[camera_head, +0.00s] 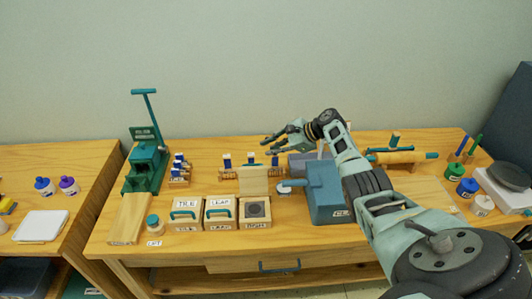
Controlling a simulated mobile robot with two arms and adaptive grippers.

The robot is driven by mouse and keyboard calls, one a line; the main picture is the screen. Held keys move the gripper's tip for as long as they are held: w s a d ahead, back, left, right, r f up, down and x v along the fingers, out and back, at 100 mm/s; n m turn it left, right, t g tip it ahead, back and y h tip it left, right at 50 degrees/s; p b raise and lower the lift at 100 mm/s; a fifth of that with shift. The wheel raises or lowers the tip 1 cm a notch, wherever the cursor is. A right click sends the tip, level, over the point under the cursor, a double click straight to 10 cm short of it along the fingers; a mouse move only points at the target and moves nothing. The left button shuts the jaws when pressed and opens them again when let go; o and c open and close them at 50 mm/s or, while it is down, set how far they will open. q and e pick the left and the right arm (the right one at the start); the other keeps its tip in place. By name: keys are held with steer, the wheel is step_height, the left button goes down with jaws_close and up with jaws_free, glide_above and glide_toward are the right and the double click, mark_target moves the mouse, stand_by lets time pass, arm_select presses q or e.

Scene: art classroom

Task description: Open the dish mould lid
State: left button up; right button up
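The dish mould (257,220) is a pale wooden block with a dark round recess on top, at the right end of a row of labelled moulds. Its lid (254,180) stands upright behind the recess, so the mould looks open. The tile mould (185,219) and leaf mould (219,218) beside it are closed, with teal handles on their lids. My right gripper (267,146) is in the air above and behind the dish mould, pointing left. Its fingers are apart with nothing between them. My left gripper is not in view.
A blue box-shaped device (324,192) stands just right of the dish mould, beneath my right arm. A green press (146,166) and small jar (153,223) are at the left. A rolling pin (399,157) and paint pots (467,187) are at the right.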

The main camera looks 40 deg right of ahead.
steer(key=v, duration=1.1)
steer(key=shift+a+r, duration=0.2)
steer(key=shift+a, duration=0.1)
stand_by(0.3)
steer(key=shift+f, duration=0.1)
stand_by(0.4)
